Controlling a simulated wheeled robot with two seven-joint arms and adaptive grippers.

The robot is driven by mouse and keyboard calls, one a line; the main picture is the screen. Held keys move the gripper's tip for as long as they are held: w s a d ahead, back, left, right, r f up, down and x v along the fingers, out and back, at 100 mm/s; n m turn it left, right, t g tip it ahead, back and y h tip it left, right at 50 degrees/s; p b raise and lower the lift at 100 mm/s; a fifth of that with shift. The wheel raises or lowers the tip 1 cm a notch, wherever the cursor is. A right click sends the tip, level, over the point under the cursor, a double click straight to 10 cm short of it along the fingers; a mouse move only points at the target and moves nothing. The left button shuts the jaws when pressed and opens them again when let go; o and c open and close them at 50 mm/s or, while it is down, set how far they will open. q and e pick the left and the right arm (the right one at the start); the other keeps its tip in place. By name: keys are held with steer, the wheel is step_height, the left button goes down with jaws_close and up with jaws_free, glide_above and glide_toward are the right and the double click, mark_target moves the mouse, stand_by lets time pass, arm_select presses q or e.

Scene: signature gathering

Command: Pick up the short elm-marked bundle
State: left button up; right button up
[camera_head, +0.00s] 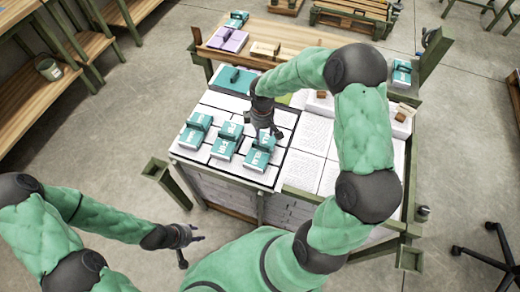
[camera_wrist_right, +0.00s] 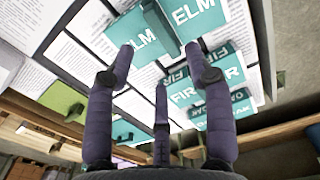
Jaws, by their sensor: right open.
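Teal bundles stand in a row on the white-topped table. The elm-marked bundle (camera_head: 260,154) is the nearest and rightmost of the row; in the right wrist view its ELM lettering (camera_wrist_right: 192,16) shows at the top, with a darker band across its middle. My right gripper (camera_head: 265,132) is above and just behind this bundle, fingers spread and empty; its fingers (camera_wrist_right: 162,75) point toward the bundle in the wrist view. I cannot tell whether they touch it. My left gripper (camera_head: 190,245) hangs low at the left, fingers spread, away from the table.
The FIR bundle (camera_head: 226,143) and the OAK bundle (camera_head: 195,131) stand close to the left. Paper stacks (camera_head: 312,130) fill the right side. A green post (camera_head: 163,178) stands at the front left.

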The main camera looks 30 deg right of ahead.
mark_target(261, 149)
step_height(261, 149, down, 4)
steer(key=shift+w+r+b, duration=0.1)
steer(key=shift+r+b, duration=0.15)
steer(key=shift+b, duration=0.15)
step_height(261, 149, down, 5)
steer(key=shift+f+b, duration=0.1)
steer(key=shift+b, duration=1)
jaws_close()
